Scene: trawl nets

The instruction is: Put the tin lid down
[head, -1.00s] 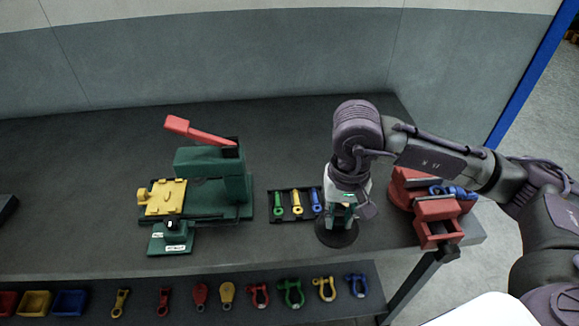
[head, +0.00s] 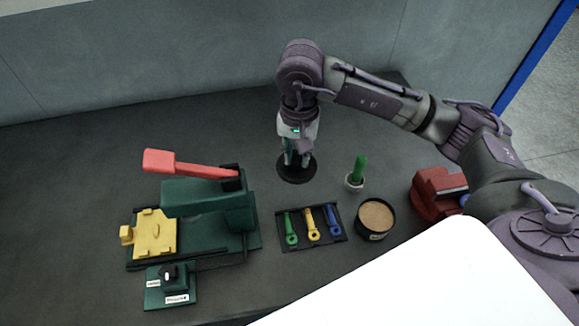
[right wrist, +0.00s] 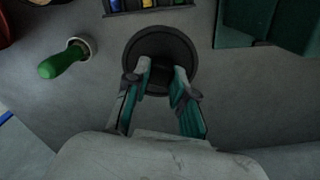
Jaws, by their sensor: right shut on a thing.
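The tin lid (head: 297,173) is a round black disc with a raised grip in its middle. My right gripper (head: 297,158) is shut on that grip from above, toward the back of the bench; it also shows in the right wrist view (right wrist: 161,80), with the lid (right wrist: 161,42) under its fingertips. I cannot tell whether the lid touches the bench top. The open tin (head: 376,217) stands to the front right, filled with a tan, grainy material. My left gripper is in neither view.
A green-handled tool (head: 360,168) stands in a small pale cup between lid and tin. A black tray (head: 340,238) holds green, yellow and blue parts. A green press (head: 208,207) with a red lever is at left, a red vise (head: 432,190) at right. The back left bench is clear.

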